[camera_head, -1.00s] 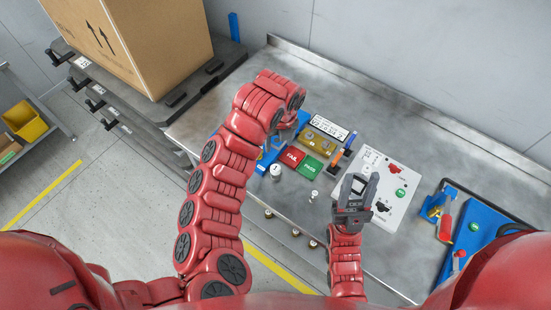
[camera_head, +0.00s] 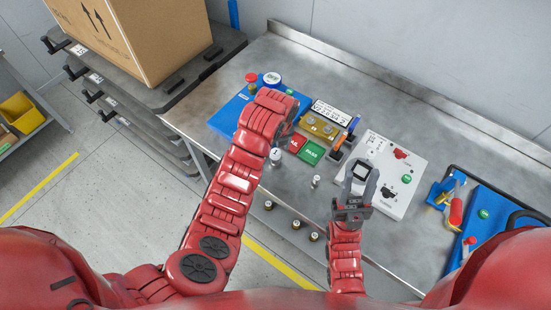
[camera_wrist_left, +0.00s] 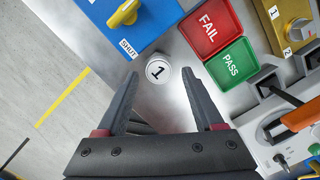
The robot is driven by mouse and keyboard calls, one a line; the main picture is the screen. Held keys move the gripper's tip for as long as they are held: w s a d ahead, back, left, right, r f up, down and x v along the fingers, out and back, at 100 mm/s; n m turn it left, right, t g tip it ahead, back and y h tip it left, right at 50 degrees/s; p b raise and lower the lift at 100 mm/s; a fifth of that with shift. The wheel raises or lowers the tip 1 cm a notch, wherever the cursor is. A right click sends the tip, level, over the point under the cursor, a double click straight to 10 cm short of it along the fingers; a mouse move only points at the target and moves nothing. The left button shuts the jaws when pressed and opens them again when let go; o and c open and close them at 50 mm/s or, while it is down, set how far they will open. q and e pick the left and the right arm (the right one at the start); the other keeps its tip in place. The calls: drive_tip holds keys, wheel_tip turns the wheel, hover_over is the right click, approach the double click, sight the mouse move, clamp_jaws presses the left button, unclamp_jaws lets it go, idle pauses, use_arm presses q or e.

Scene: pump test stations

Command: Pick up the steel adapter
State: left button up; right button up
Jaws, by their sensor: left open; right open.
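A small steel cylinder (camera_head: 315,181) stands upright on the bench. My right gripper (camera_head: 361,171) is open and empty, over the bench by the white panel.
Red FAIL (camera_head: 298,143) and green PASS (camera_head: 311,152) pads, a blue station (camera_head: 232,115), a brass block (camera_head: 320,127) and a white panel (camera_head: 408,160) crowd the bench (camera_head: 300,72). Several brass-coloured fittings (camera_head: 296,224) line its front edge. A carton (camera_head: 140,35) stands at back left.

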sight(276, 152)
use_arm(q)
wheel_tip(276, 152, down, 2)
drive_tip(key=shift+w+a+f+p, duration=0.1)
drive_tip(key=shift+f+p, duration=0.1)
drive_tip(key=shift+p, duration=0.6)
drive_tip(key=shift+w+f, duration=0.1)
drive_tip(key=shift+f, duration=0.5)
clamp_jaws()
